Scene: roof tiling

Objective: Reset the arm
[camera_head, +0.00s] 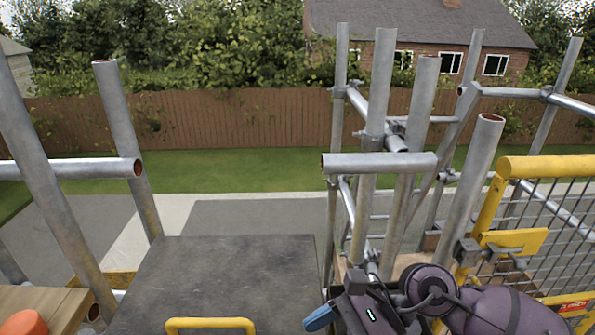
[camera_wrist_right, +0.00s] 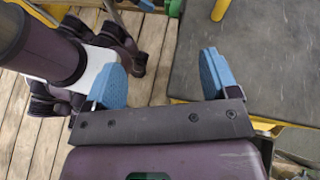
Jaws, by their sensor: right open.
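My right arm comes in from the lower right in the head view. Its right gripper (camera_head: 321,317) points left, beside the dark grey platform (camera_head: 235,275), with one blue finger showing. In the right wrist view the right gripper (camera_wrist_right: 161,78) has its two blue fingers wide apart with nothing between them. Wooden decking shows below the gap, with the dark platform (camera_wrist_right: 265,60) at the right. My left gripper is in neither view.
Scaffold poles (camera_head: 375,140) stand close behind my right arm. A yellow mesh gate (camera_head: 545,168) is at the right. A yellow handle (camera_head: 210,323) is at the platform's near edge. An orange object (camera_head: 25,323) lies on wooden boards at lower left. The space above the platform is clear.

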